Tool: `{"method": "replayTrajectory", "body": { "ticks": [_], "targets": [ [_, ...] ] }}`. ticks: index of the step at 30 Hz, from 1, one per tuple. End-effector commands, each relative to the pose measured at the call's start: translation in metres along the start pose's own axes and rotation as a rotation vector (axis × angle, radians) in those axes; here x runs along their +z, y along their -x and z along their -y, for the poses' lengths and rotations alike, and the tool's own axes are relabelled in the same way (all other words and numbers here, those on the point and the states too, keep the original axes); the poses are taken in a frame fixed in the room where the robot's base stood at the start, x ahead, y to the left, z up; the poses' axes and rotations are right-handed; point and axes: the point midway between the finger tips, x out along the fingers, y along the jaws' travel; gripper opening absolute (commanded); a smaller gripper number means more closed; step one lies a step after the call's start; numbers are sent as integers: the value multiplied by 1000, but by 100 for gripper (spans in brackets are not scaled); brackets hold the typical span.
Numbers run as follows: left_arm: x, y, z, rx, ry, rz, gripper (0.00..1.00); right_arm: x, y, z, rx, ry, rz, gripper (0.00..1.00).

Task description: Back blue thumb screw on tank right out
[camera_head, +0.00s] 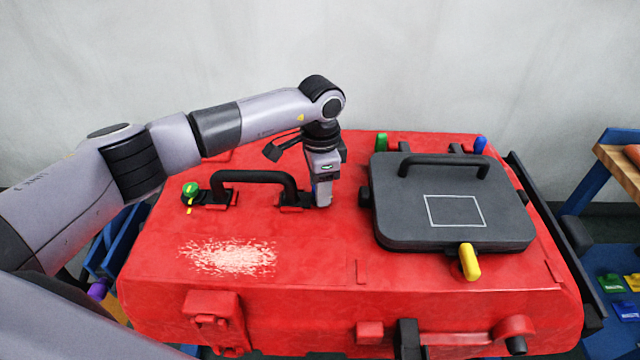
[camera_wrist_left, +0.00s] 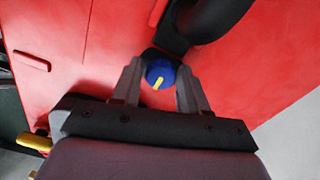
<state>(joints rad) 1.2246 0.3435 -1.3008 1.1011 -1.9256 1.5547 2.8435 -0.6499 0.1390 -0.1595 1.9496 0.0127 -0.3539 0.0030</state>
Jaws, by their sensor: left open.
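The blue thumb screw (camera_wrist_left: 158,75) with a yellow mark shows in the left wrist view, at the end of the black handle on the red tank. My left gripper (camera_wrist_left: 161,90) is open, with one finger on each side of the screw; I cannot tell whether they touch it. In the head view my left gripper (camera_head: 322,198) points down at the right end of the black handle (camera_head: 255,177) and mostly hides the screw. My right gripper is not in view.
A green thumb screw (camera_head: 189,190) sits at the handle's left end. The red tank top (camera_head: 320,240) in front is clear.

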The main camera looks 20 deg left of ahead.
Motion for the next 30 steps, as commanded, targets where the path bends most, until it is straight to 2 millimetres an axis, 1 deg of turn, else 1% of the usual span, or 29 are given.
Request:
{"method": "replayTrajectory", "body": {
  "ticks": [2,5,12,15,20,30],
  "targets": [
    [0,3,1,-2,0,-2,44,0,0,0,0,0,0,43],
    [-1,14,1,-4,0,-4,44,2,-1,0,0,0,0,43],
    [-1,52,0,-3,-1,-3,44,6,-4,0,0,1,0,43],
    [-1,64,0,-1,0,-2,44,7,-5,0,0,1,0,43],
    [0,71,0,1,0,1,44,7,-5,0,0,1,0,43],
    [0,71,0,1,0,1,44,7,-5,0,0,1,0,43]
  ]
}}
